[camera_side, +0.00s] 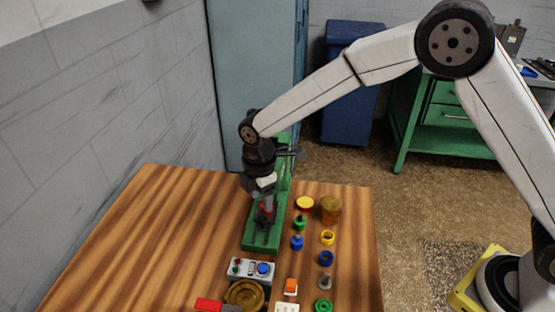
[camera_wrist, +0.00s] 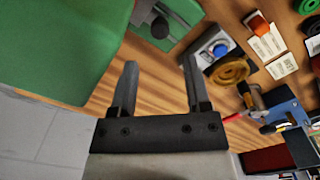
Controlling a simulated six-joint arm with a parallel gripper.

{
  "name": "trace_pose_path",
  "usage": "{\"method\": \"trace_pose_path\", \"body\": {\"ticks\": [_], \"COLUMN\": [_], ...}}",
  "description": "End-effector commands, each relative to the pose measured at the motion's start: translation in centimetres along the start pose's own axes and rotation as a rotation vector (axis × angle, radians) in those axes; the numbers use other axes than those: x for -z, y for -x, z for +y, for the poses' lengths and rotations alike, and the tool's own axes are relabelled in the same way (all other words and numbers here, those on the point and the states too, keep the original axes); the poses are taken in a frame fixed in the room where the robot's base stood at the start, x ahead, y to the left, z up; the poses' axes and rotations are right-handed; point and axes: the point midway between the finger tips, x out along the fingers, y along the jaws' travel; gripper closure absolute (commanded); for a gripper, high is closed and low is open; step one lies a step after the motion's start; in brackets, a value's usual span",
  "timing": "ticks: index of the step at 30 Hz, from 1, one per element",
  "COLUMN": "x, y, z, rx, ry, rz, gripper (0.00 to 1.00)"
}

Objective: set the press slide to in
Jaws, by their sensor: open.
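The green press (camera_side: 283,190) stands on the wooden table, partly hidden behind my wrist in the side view. Its green body (camera_wrist: 60,45) fills the upper left of the wrist view. A grey slide with a dark round knob (camera_wrist: 160,27) lies on the press's green base, beyond my fingertips. How far in or out the slide sits is hard to tell. My gripper (camera_side: 258,188) is over the press, pointing down. In the wrist view my gripper (camera_wrist: 158,64) has its two fingers apart with nothing between them.
A grey button box (camera_side: 250,269) with a blue button and a brown ring (camera_side: 245,295) lie in front of the press. Several small coloured parts and an amber jar (camera_side: 330,209) stand to its right. The table's left side is clear. A grey wall runs along the left.

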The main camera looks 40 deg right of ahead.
Motion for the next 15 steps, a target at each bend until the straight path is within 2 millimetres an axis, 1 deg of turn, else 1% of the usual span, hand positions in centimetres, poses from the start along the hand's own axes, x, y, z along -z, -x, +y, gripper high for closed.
{"method": "trace_pose_path", "body": {"ticks": [1, 2, 3, 5, 8, 11, 15], "x": [0.0, 0.1, 0.2, 0.4, 1.2, 2.3, 4.6], "y": [0.0, 0.0, -0.1, -0.2, -0.5, -1.0, -1.7], "z": [0.0, -0.1, -0.1, -0.3, -0.8, -1.6, -3.3], "rx": [0.000, 0.001, 0.003, 0.007, 0.017, 0.031, 0.039], "ry": [0.001, 0.003, 0.007, 0.017, 0.048, 0.101, 0.207], "rz": [-0.001, -0.003, -0.007, -0.017, -0.052, -0.116, -0.260], "gripper": [0.58, 0.67, 0.80, 0.99, 1.00, 1.00, 1.00]}}
